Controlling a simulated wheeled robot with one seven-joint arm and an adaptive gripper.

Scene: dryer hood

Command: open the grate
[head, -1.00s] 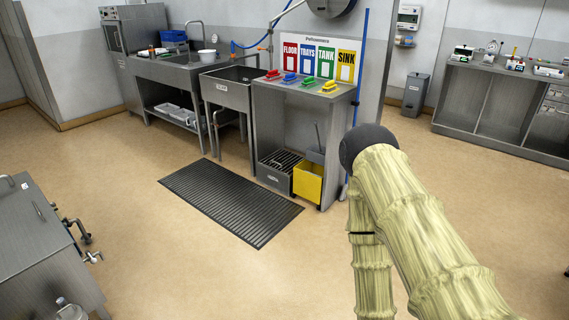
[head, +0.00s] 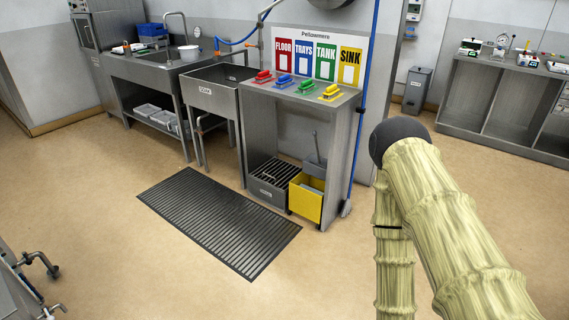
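A dark slotted grate (head: 275,170) lies flat over the top of a low grey metal box (head: 264,192) on the floor, in the open bay under the brush counter. It looks closed; its hinge or handle is too small to make out. A larger dark ribbed panel (head: 219,222) lies flat on the floor in front; I cannot tell whether it is a mat or a floor grate. My arm, in a pale sleeve with a dark round joint, is at the right and well apart from both. My gripper is not in view.
A yellow bucket (head: 306,198) stands right of the low box. The counter (head: 349,100) above carries several coloured brushes. Sinks (head: 215,88) stand to the left. A metal unit with pipe fittings (head: 14,296) is at the lower left. Tan floor (head: 120,270) is open in front.

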